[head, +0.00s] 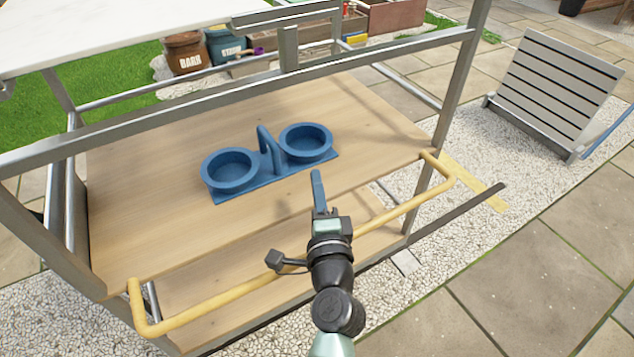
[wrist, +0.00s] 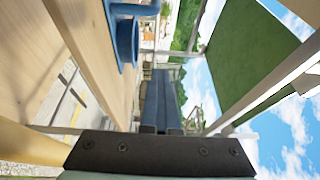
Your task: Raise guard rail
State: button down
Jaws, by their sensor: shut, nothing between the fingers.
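The guard rail (head: 215,299) is a yellow bar with bent ends, running along the front of the wooden shelf in the head view. It sits low, at about the height of the shelf's front edge. Part of it shows as a yellow strip at the lower left of the wrist view (wrist: 25,145). My gripper (head: 317,178) has blue fingers, shut and empty. It reaches across the rail's middle, hiding a short stretch, with its fingertips over the shelf's front part. The closed fingers show in the wrist view (wrist: 162,85). Whether my wrist touches the rail, I cannot tell.
A blue two-cup holder (head: 273,166) with a centre handle stands on the wooden shelf (head: 130,200). Grey metal posts and a crossbar (head: 230,84) frame the shelf. A second wooden shelf (head: 225,275) lies below. A slatted grey panel (head: 555,85) stands at the right; paving is clear nearby.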

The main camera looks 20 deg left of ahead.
dwell(0.4)
jog(key=c, duration=0.7)
grip_release()
jog(key=shift+c, duration=0.2)
jog(key=shift+s, duration=0.1)
jog(key=v, duration=1.2)
jog(key=shift+s+d, duration=0.2)
jog(key=shift+s, duration=0.15)
